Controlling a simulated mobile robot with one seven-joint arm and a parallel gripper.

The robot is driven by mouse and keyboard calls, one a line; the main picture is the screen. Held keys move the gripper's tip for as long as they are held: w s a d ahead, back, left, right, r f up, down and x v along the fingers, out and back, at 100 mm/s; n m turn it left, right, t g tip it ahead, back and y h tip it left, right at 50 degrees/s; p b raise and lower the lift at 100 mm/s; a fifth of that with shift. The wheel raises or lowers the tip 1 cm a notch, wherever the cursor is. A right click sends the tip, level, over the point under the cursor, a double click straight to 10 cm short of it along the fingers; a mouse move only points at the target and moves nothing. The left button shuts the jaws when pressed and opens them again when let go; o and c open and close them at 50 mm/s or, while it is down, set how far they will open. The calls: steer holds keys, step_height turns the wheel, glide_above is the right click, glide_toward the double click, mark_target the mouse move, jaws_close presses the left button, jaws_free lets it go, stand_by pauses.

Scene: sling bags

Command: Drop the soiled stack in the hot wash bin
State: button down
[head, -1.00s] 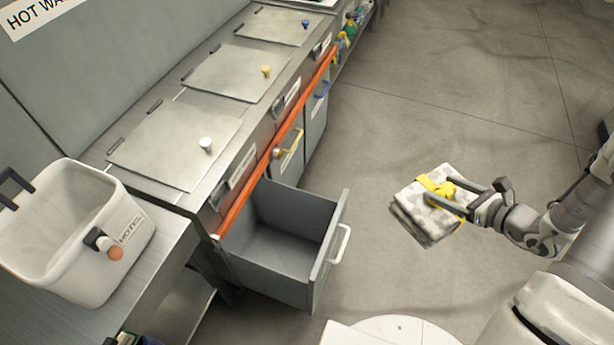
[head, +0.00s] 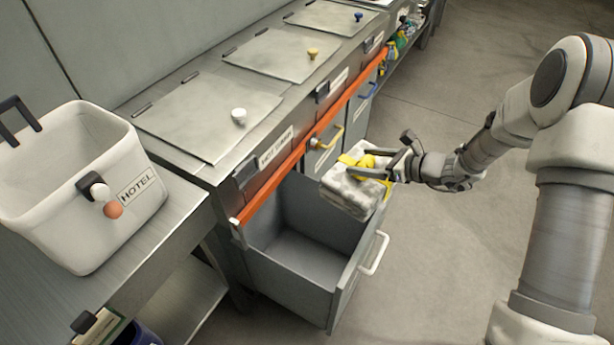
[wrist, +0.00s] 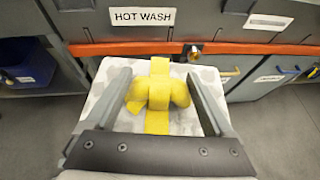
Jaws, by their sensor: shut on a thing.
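The soiled stack (head: 350,194) is a block of folded, grey-stained white cloth tied with a yellow band and knot. My gripper (head: 368,166) is shut on the yellow knot and holds the stack in the air, above the right side of the open drawer. The wrist view shows the stack (wrist: 205,76) with its knot (wrist: 158,94) between my fingers. The hot wash bin (head: 262,262) is a grey pull-out drawer, open and empty where I see inside. Its label, HOT WASH (wrist: 143,17), shows ahead in the wrist view. The stack hides part of the drawer's far right rim.
A white HOTEL basket (head: 78,190) stands on the steel bench at left. An orange rail (head: 310,140) runs along the counter front above the drawers. The neighbouring bin with a yellow handle (head: 325,150) is shut. Open floor (head: 450,260) lies right of the drawer.

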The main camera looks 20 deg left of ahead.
mark_target(357, 181)
steer(key=s+a+f+n+g+b, duration=0.1)
steer(key=s+a+f+b, duration=0.15)
steer(key=a, duration=0.45)
steer(key=s+a+f+n+g+b, duration=0.15)
steer(key=a+b, duration=0.25)
steer(key=a, duration=0.4)
step_height(357, 181, down, 6)
steer(key=b, duration=0.4)
steer(key=shift+w+d+m+t+y, duration=0.15)
steer(key=shift+w+m+t+y, duration=0.15)
steer(key=shift+w+m+t, duration=0.1)
jaws_free()
steer(key=shift+f, duration=0.1)
steer(key=p+v, duration=0.3)
steer(key=v, duration=1.4)
steer(key=shift+w+d+r+p, duration=0.1)
steer(key=shift+d+r+p, duration=0.15)
steer(key=shift+p, duration=0.1)
